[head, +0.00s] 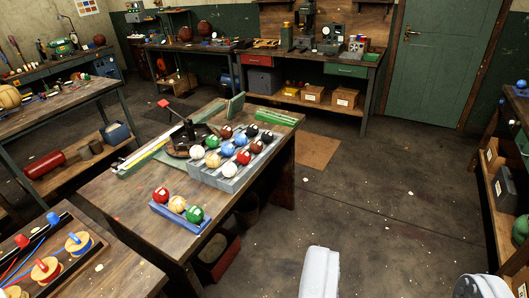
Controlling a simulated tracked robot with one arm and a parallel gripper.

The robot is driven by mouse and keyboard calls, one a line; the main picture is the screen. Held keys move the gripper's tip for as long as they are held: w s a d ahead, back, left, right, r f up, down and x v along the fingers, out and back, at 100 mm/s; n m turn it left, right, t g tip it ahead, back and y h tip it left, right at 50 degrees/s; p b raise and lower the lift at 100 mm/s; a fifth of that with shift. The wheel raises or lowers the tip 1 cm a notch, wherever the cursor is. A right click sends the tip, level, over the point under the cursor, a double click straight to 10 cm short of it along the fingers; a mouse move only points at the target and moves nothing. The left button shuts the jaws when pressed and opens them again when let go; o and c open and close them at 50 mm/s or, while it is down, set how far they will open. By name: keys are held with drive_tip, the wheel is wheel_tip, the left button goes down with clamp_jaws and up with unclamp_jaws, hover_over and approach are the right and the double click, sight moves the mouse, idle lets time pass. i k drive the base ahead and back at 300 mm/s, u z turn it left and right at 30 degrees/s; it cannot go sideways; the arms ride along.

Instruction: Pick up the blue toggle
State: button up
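At the lower left, a dark wooden tray (88,258) holds spool-like pieces and cords. A small blue upright piece (53,219) stands at its back edge and may be the blue toggle; I cannot tell for sure. A red piece (22,240) of similar shape stands left of it. A pale spool with a blue middle (77,241) is just in front. Pale parts of mine show at the bottom edge, well right of the tray and over the floor. My fingertips cannot be made out, and nothing held shows.
The middle bench (130,198) carries a grey rack (232,182) of coloured balls and a blue tray (176,221) with three balls. Crowded benches line the back and left. Shelving (500,205) stands right. Open floor (400,190) lies between, before a green door (437,62).

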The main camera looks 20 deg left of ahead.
sight(53, 218)
drive_tip(key=u, duration=0.55)
drive_tip(key=i, duration=1)
drive_tip(key=u, duration=1.25)
drive_tip(key=i, duration=0.85)
drive_tip(key=u, duration=0.35)
